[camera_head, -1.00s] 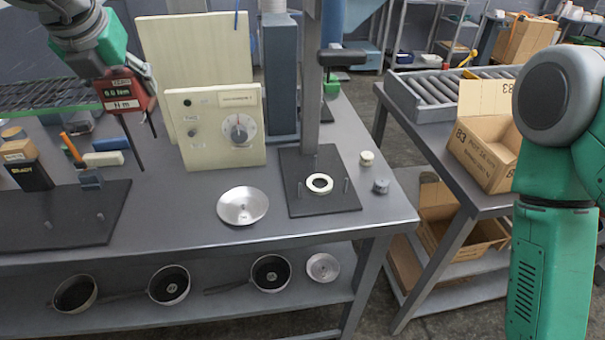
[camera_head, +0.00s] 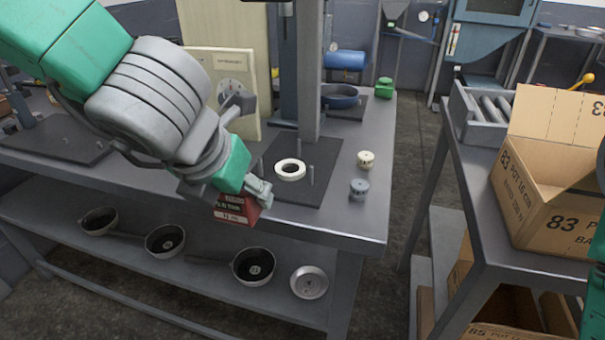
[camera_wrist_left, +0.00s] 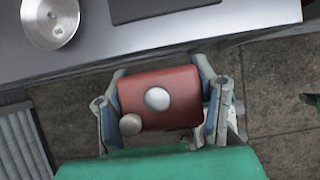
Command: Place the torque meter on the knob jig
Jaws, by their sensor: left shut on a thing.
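The red torque meter (camera_head: 236,209) is held in my left gripper (camera_head: 258,192), in front of the table's front edge. Its small display with light digits faces the head camera. In the left wrist view the torque meter (camera_wrist_left: 165,97) sits between the two fingers, which are shut on it; a round silver part shows on its red face. A black base plate (camera_head: 318,158) with a white ring (camera_head: 290,170) and thin upright pins, which looks like the knob jig, lies on the table behind and to the right of the gripper. My right gripper is not in view.
A white knob (camera_head: 366,159) and a grey knob (camera_head: 359,188) stand right of the plate. A grey column (camera_head: 309,70) rises behind the ring. A cream panel (camera_head: 234,85) stands behind my left arm. Pans (camera_head: 165,241) sit on the shelf below. An open carton (camera_head: 545,205) is at the right.

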